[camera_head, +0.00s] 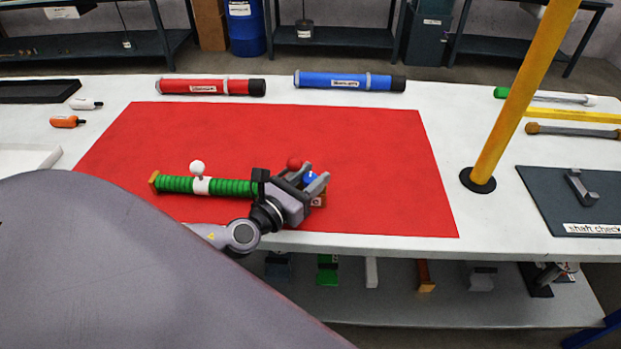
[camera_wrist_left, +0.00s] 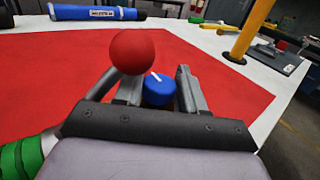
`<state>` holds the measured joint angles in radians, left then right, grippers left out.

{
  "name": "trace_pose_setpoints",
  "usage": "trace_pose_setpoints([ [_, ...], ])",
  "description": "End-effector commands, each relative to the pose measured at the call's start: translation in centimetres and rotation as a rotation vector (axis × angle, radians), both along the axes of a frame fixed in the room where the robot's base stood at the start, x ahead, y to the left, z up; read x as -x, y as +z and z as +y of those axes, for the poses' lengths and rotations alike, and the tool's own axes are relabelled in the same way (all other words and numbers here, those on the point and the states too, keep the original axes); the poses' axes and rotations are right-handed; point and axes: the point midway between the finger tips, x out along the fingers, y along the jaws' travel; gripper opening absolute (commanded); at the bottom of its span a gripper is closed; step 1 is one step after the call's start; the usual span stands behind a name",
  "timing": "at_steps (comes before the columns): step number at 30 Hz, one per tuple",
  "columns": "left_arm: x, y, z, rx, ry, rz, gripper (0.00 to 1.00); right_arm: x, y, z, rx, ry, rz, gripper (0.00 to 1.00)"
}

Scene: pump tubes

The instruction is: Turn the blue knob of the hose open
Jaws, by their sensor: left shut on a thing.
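A green ribbed hose (camera_head: 230,188) lies on the red mat (camera_head: 350,135), with a white ball (camera_head: 197,167) on its white collar and an orange end at the left. At its right end are a red ball (camera_head: 294,163) and the blue knob (camera_head: 310,178). My left gripper (camera_head: 318,180) reaches over this end, with the blue knob between its fingers. In the left wrist view the blue knob (camera_wrist_left: 159,90) has a white mark on top and sits between the fingers, which are shut on it. The red ball (camera_wrist_left: 131,52) stands beside the left finger. My right gripper is not in view.
A red tube (camera_head: 210,87) and a blue tube (camera_head: 345,81) lie along the table's back edge. A yellow post (camera_head: 520,95) stands right of the mat. A dark shaft check board (camera_head: 580,205) lies farther right. Much of the mat is clear.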

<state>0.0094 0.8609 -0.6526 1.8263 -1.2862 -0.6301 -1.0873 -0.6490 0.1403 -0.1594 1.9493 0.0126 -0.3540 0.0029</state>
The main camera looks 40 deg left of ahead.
Motion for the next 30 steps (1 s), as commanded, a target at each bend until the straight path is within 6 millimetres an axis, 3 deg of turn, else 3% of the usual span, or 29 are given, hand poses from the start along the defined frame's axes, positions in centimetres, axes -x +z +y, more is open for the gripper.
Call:
trace_pose_setpoints([
  [7, 0.0, 0.1, 0.0, -0.002, 0.0, -0.003, 0.09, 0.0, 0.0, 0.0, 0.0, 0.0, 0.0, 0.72],
  [8, 0.0, 0.1, 0.0, -0.002, 0.0, -0.003, 0.46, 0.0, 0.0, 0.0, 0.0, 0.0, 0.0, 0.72],
  [9, 0.0, 0.1, 0.0, -0.002, 0.0, -0.003, 0.59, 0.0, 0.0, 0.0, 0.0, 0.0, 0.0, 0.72],
  [20, 0.2, 0.0, 0.0, -0.002, 0.001, 0.0, 0.6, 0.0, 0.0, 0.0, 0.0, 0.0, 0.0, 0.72],
  [30, 4.2, -0.1, 0.3, -0.003, -0.001, 0.002, 0.6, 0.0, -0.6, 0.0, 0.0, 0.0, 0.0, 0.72],
])
